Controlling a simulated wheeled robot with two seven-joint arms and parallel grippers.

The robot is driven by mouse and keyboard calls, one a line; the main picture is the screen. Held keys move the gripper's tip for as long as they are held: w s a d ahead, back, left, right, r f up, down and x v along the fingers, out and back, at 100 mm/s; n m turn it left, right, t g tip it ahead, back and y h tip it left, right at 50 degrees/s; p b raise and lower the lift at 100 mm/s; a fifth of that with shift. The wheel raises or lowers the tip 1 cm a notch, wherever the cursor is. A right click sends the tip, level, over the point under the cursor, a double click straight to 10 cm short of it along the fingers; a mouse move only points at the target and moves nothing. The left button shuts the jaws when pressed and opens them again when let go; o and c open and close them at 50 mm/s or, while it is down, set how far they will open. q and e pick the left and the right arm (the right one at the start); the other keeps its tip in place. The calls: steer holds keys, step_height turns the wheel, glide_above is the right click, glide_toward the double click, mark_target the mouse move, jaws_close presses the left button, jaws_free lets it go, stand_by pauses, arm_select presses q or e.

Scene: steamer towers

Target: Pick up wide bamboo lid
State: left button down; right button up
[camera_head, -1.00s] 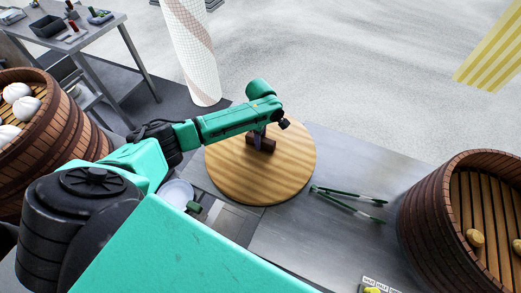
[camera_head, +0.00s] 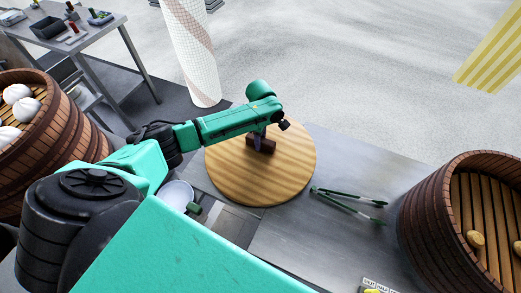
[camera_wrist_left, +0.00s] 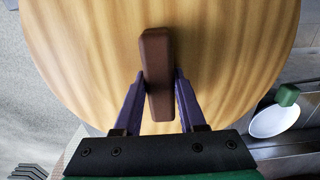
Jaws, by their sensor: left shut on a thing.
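The wide bamboo lid (camera_head: 285,175) is a round, light wooden disc with a dark brown bar handle (camera_head: 267,147). It lies over the metal counter in the head view; I cannot tell whether it touches the counter. In the left wrist view the lid (camera_wrist_left: 80,50) fills most of the picture. My left gripper (camera_head: 259,139) reaches it from above and is shut on the handle (camera_wrist_left: 157,75), with a purple finger on each side in the left wrist view (camera_wrist_left: 158,95). My right gripper is not in view.
A bamboo steamer with white buns (camera_head: 65,125) stands at the left and another with yellowish pieces (camera_head: 425,220) at the right. Green-handled tongs (camera_head: 345,198) lie right of the lid. A white bowl (camera_head: 176,194) sits beside my left arm. A patterned column (camera_head: 190,50) stands behind.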

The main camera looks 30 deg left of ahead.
arm_select(q)
steer(key=shift+w, duration=0.1)
steer(key=shift+r+b, duration=0.15)
steer(key=shift+b, duration=0.25)
step_height(320, 180, up, 20)
steer(key=shift+r+b, duration=0.2)
steer(key=shift+b, duration=0.1)
steer(key=c, duration=1.3)
jaws_free()
jaws_close()
stand_by(0.5)
